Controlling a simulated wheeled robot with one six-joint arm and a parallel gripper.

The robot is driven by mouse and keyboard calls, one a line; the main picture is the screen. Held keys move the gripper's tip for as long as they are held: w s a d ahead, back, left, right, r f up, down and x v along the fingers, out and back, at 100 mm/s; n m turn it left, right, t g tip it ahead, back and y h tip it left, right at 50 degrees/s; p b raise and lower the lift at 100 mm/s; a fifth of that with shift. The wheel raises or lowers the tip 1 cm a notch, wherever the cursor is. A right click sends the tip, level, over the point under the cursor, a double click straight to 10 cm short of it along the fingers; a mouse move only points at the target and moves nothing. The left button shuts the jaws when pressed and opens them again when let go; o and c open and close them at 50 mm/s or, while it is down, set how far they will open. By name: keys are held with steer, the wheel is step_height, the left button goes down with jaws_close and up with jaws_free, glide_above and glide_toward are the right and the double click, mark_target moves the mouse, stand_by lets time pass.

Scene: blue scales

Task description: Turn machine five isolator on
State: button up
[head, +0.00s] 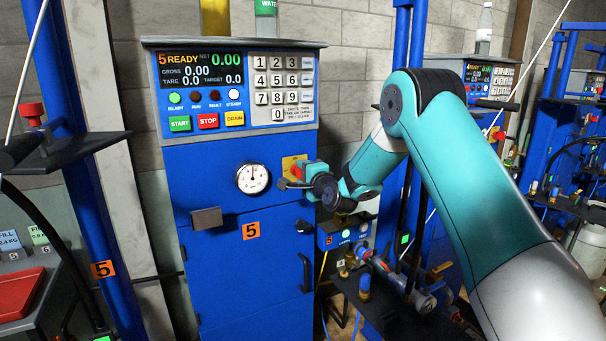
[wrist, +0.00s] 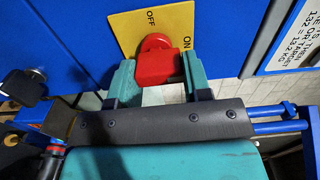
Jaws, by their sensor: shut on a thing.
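The machine five isolator is a red rotary handle (wrist: 156,66) on a yellow plate (wrist: 128,30) marked OFF and ON. In the wrist view OFF reads above the handle and ON to its right. I cannot tell which mark the handle points to. The two teal fingers of my gripper (wrist: 158,72) are shut on the handle's sides. In the head view the yellow plate (head: 287,163) is on the blue cabinet front, right of the gauge, and my gripper (head: 299,173) covers much of the handle.
The blue cabinet (head: 215,290) carries an orange 5 label (head: 251,231), a round gauge (head: 253,178) and a keypad panel (head: 284,86). The display (head: 199,72) reads "5 READY". A black door handle (head: 304,227) juts out below my gripper. Pipes and valves (head: 385,270) stand to the right.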

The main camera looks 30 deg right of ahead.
steer(key=shift+d, duration=0.1)
stand_by(0.5)
steer(key=o, duration=0.9)
steer(key=shift+s+b, duration=4.3)
steer(key=shift+s, duration=4.45)
